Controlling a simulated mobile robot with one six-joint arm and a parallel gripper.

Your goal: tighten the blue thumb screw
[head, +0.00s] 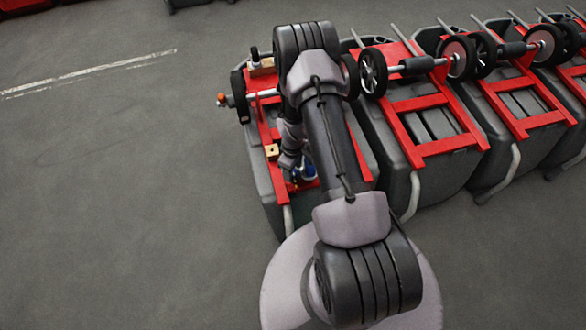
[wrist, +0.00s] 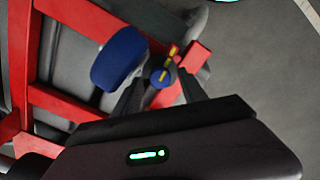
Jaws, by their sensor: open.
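In the wrist view a small round blue screw head (wrist: 161,78) with a yellow bar lies between the fingers of my gripper (wrist: 161,74). The fingers are open and stand apart on either side of it; I cannot tell how deep they reach. A larger blue round part (wrist: 118,58) is just to the left, close to the left finger. A red bracket (wrist: 192,60) is beside the right finger. In the head view my arm covers most of this spot; a bit of blue (head: 309,172) shows beside my arm, over the nearest tank (head: 262,190).
The tank has a red frame (head: 265,130), wheels and a small tan block (head: 272,151). A row of similar tanks (head: 425,125) stands close on the right. The grey floor (head: 110,180) on the left is clear, with a white painted line (head: 95,72).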

